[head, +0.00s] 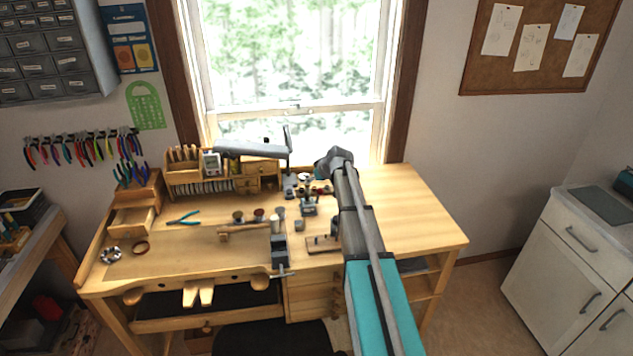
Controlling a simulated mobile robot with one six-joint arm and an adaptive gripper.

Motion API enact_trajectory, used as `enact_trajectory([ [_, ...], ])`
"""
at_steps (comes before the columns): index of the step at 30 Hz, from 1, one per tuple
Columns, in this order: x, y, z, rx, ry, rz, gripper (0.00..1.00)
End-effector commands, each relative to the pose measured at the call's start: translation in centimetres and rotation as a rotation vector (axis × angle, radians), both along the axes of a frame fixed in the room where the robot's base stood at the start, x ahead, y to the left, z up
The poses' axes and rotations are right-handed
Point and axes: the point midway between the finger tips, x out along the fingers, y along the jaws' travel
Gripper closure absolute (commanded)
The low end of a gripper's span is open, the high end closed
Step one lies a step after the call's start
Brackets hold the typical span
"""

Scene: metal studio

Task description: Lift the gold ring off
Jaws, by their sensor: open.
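I cannot make out a gold ring for certain. Small items (309,207) stand mid-bench, just left of my arm, too small to tell apart. My arm reaches from the lower right up over the bench, and its far joint is near the window side. My gripper cannot be made out at the arm's far end. My arm hides part of the bench behind it.
A grey lamp (252,148) hangs over the wooden organizer (190,172) at the back. Blue pliers (183,219), a wooden mallet (240,231) and a grey vise (279,250) occupy the middle. The bench's right side is clear. A white cabinet (565,250) stands at right.

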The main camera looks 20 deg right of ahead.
Motion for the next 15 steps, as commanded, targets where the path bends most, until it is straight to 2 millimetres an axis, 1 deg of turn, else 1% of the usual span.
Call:
enact_trajectory([
  [1,0.3,0.1,-0.6,-0.001,0.0,0.001,0.39],
  [6,1.1,0.4,-1.4,-0.001,0.0,0.001,0.39],
  [15,2.1,0.7,-2.6,0.0,0.0,0.0,0.39],
])
